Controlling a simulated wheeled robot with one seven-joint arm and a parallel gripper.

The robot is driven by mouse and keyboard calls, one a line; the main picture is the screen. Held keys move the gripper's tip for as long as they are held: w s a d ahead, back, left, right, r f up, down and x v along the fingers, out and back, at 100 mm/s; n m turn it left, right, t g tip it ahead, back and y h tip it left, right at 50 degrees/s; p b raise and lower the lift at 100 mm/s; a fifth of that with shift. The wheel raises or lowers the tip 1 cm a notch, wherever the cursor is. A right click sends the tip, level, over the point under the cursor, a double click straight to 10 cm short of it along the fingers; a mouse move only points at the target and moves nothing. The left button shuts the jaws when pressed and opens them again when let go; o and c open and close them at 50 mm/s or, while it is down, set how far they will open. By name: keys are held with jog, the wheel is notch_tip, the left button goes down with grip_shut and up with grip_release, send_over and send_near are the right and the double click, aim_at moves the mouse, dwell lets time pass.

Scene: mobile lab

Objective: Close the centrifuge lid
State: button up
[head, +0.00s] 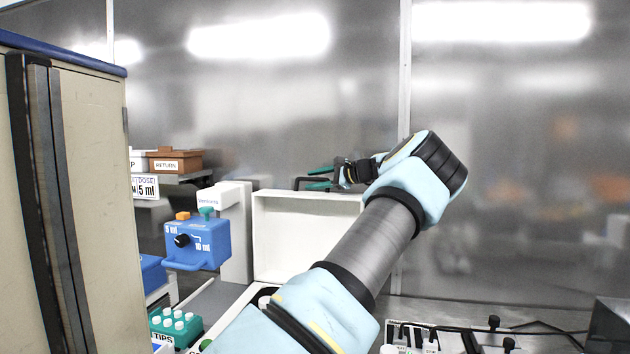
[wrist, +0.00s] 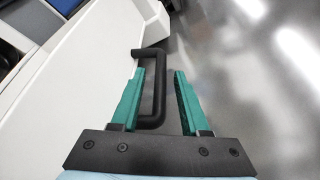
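The centrifuge lid (head: 305,235) is a white panel with a raised rim, standing open and upright behind my arm in the head view. In the wrist view the white lid (wrist: 80,85) fills the left side. A black bar handle (wrist: 158,85) sticks out from its edge. My gripper (wrist: 165,80) is open, with one teal finger on each side of the handle's outer bar. I cannot tell whether either finger touches it. In the head view my gripper (head: 314,178) is at the lid's top edge. My arm hides much of the centrifuge body.
A beige cabinet (head: 95,180) stands close on the left. A blue device (head: 197,242) with a black knob and a green tube rack (head: 178,325) are left of the lid. A brown RETURN box (head: 176,160) sits on a shelf behind. Cables and small equipment (head: 460,338) lie at lower right.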

grip_shut()
dwell(1.2)
